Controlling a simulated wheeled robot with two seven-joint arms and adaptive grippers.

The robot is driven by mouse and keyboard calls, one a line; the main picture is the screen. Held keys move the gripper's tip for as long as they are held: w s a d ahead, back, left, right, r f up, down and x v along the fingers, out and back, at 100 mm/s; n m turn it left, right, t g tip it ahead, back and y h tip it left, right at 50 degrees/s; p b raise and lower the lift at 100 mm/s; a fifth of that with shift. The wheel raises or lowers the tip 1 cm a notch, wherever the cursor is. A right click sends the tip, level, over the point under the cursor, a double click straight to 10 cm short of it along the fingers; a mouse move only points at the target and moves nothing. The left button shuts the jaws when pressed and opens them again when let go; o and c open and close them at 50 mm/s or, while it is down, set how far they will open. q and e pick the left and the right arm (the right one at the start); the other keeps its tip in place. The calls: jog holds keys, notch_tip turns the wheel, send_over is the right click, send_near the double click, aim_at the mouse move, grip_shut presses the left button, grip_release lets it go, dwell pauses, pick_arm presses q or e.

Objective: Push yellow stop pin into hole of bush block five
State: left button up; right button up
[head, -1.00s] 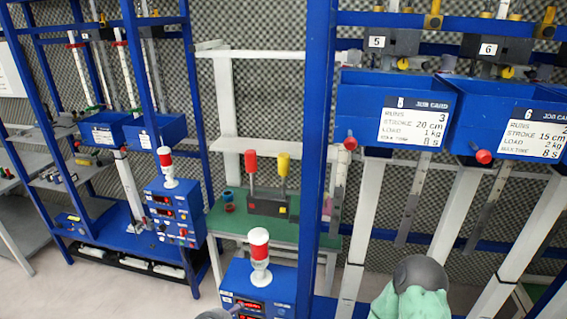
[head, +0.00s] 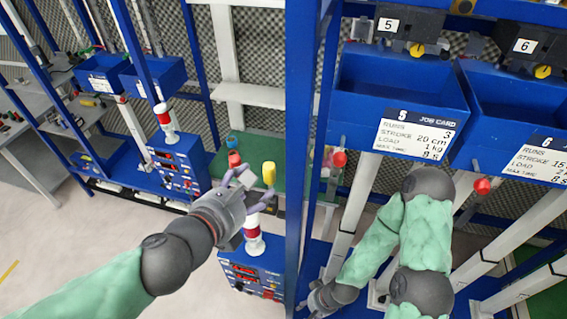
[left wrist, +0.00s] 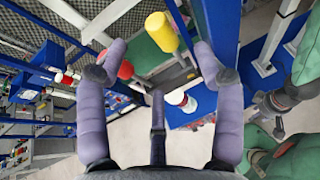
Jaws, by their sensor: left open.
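Bush block five (head: 389,27), a dark block labelled 5, sits on the blue rail at the top of the head view. A yellow knob (head: 417,49) shows at its lower edge; I cannot tell whether this is the stop pin, and no hole is clear. My left gripper (head: 258,192) is open and empty, well below and left of the block. In the left wrist view its fingers (left wrist: 160,62) spread wide, with a yellow cylinder handle (left wrist: 160,32) beyond them. My right gripper (head: 318,299) is low near the blue post; its fingers are unclear.
A blue bin (head: 395,85) with a job card hangs below block five, and block six (head: 525,46) stands to its right. A blue post (head: 299,130) stands between my left gripper and the bins. A red-and-white lamp (head: 254,240) stands close below that gripper.

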aim_at(267, 172)
pick_arm(q)
jog(key=b+x, duration=0.4)
jog(key=x, duration=0.5)
jog(key=shift+w, duration=0.1)
jog(key=shift+s, duration=0.2)
jog(key=shift+s+a+r, duration=0.1)
jog(key=shift+c, duration=1.1)
grip_shut()
pick_arm(e)
jog(key=f, duration=0.1)
jog(key=s+f, duration=0.1)
jog(key=f, duration=0.2)
jog(key=shift+s+a, duration=0.15)
jog(key=shift+a, duration=0.15)
